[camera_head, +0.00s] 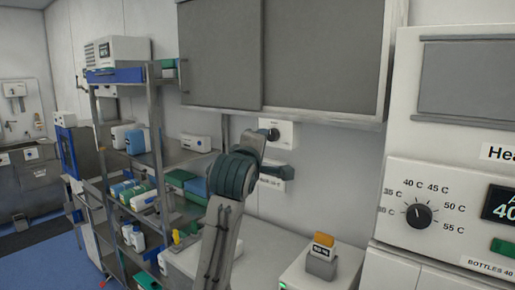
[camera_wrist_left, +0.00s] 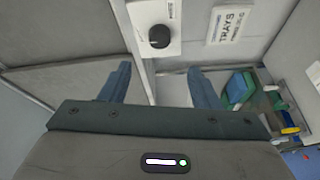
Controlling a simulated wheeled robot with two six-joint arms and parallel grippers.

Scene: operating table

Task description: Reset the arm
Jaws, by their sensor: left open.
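My left arm rises from the bottom middle of the head view, and its wrist end stands before the wall near the white box with the dark knob (camera_head: 272,134). In the left wrist view my left gripper (camera_wrist_left: 160,78) has its two blue-grey fingers spread apart, with nothing between them. The knob (camera_wrist_left: 159,37) on its white box shows beyond the fingers, apart from them. My right gripper is in neither view.
A metal shelf rack (camera_head: 158,135) with boxes and trays stands at left. A grey wall cabinet (camera_head: 320,55) hangs above the counter (camera_head: 258,250). A warming cabinet (camera_head: 400,165) with a dial is at right. A small holder with an orange-topped card (camera_head: 323,240) sits on a white unit.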

